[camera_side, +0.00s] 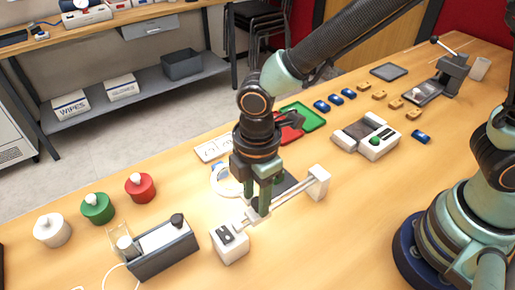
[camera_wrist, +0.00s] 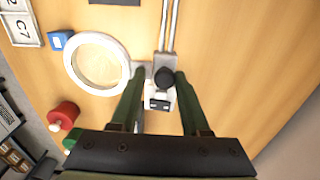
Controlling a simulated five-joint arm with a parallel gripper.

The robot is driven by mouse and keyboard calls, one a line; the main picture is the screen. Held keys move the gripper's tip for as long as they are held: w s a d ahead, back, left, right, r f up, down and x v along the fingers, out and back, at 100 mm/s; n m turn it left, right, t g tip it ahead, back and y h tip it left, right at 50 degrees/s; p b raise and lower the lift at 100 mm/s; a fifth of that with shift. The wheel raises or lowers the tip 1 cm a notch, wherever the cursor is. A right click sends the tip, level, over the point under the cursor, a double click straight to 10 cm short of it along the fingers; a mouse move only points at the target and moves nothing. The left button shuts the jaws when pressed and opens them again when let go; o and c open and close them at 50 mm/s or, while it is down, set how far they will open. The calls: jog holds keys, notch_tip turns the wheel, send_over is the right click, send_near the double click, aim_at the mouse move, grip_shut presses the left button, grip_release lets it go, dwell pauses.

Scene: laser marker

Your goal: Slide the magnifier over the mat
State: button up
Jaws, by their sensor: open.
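The magnifier, a white ring with a clear lens (camera_wrist: 97,63), sits at the left of the rail in the wrist view. In the side view the magnifier (camera_side: 214,180) shows partly behind my gripper, near the rail's front end. Its black knob (camera_wrist: 165,77) stands over the rail (camera_side: 292,195). My gripper (camera_wrist: 161,74) is open, with one finger on each side of the knob; contact cannot be told. It also shows in the side view (camera_side: 263,205), pointing down. The dark mat (camera_side: 287,181) lies farther along the rail, partly hidden, apart from the ring.
A white end block (camera_side: 229,244) and another (camera_side: 318,182) bound the rail. A grey device (camera_side: 162,248) and red, green and white knobbed pots (camera_side: 140,187) stand to the left. Red and green trays (camera_side: 303,117) lie behind.

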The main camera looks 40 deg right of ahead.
jog(key=shift+s+f, duration=0.4)
jog(key=shift+f, duration=0.35)
jog(key=c, duration=0.7)
jog(key=shift+w+d, duration=0.15)
jog(key=shift+d, duration=2.3)
jog(key=shift+c, duration=0.2)
jog(key=d, duration=0.7)
jog(key=o, duration=0.8)
jog(key=shift+d, duration=0.1)
notch_tip(320, 180, up, 7)
jog(key=shift+r, duration=0.15)
